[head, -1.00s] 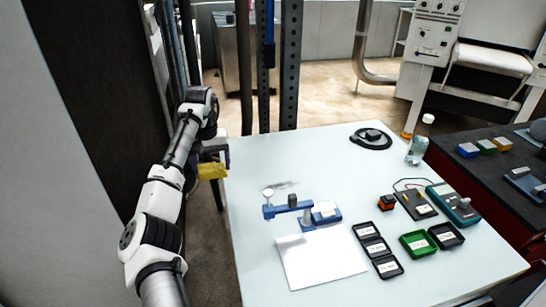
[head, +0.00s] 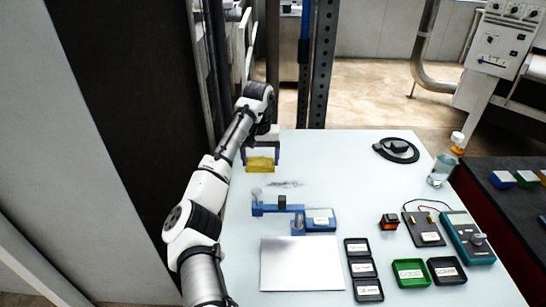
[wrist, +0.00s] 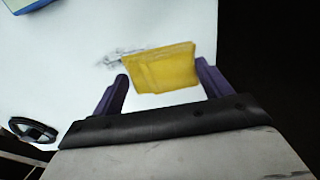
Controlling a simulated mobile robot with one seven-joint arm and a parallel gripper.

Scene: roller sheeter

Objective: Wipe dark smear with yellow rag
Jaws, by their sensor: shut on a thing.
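My gripper (head: 260,158) is over the far left part of the white table (head: 330,160). It is shut on a folded yellow rag (head: 260,165), which hangs between the two purple fingers. The dark smear (head: 285,184) is a thin grey streak on the table, just to the right of and nearer than the rag. In the wrist view the rag (wrist: 160,69) covers part of the smear (wrist: 112,60), whose left end shows past the rag's edge. I cannot tell whether the rag touches the table.
Small trays (head: 364,270), a green tray (head: 409,272) and a teal meter (head: 468,238) stand at the right. A black ring (head: 396,150) and a jar (head: 441,170) are at the far right.

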